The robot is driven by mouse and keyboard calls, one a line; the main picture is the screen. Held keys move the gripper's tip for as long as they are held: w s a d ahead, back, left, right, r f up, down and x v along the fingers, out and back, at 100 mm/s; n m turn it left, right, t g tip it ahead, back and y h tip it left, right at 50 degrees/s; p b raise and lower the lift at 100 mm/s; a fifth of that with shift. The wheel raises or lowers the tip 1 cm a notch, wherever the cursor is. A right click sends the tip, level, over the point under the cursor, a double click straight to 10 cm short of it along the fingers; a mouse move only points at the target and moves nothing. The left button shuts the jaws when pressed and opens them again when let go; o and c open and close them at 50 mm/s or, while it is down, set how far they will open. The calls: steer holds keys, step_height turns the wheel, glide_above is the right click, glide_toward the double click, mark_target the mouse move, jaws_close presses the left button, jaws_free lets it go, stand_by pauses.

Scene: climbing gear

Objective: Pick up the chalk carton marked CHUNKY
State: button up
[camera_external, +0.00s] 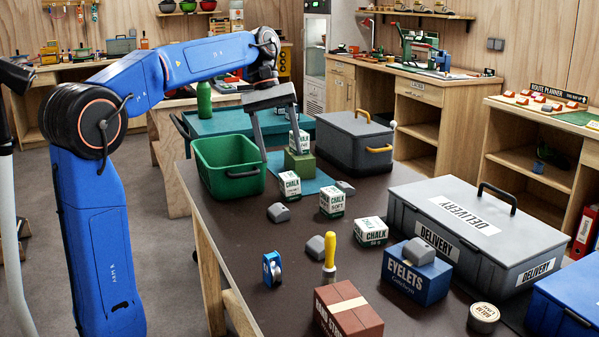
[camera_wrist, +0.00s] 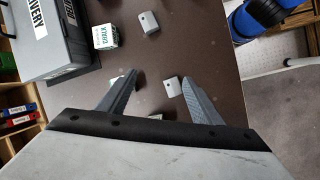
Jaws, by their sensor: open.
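Several small white-and-green chalk cartons show in the external view. One carton (camera_external: 301,141) stands on a green block (camera_external: 299,166), partly behind a finger of my gripper. Three others stand on the dark table: one at the left (camera_external: 290,185), one reading SOFT (camera_external: 332,202), and one nearer the front (camera_external: 370,232). I cannot read CHUNKY on any of them. My gripper (camera_external: 281,156) points down above the far part of the table, fingers apart, nothing visibly held. In the wrist view my gripper (camera_wrist: 161,76) is open; a chalk carton (camera_wrist: 106,37) stands beyond the left finger.
A green crate (camera_external: 228,182) stands left of my gripper, and a grey toolbox (camera_external: 350,158) right of it. A grey DELIVERY box (camera_external: 415,212), blue EYELETS box (camera_external: 405,284), brown box (camera_external: 345,317) and yellow-handled tool (camera_external: 330,250) stand nearer. Small grey lumps (camera_external: 278,212) lie between the cartons.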

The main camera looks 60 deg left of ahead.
mark_target(288, 174)
steer(key=w+a+n, duration=0.2)
steer(key=w+a, duration=0.1)
steer(key=a, duration=0.6)
steer(key=w+a+n, duration=0.2)
steer(key=w+a, duration=0.1)
steer(key=a, duration=0.6)
steer(key=x, duration=1.1)
steer(key=shift+w+x, duration=0.15)
steer(key=shift+x, duration=1.25)
steer(key=shift+w+x, duration=0.15)
steer(key=shift+x, duration=1.25)
steer(key=shift+a, duration=0.15)
steer(key=c, duration=1.2)
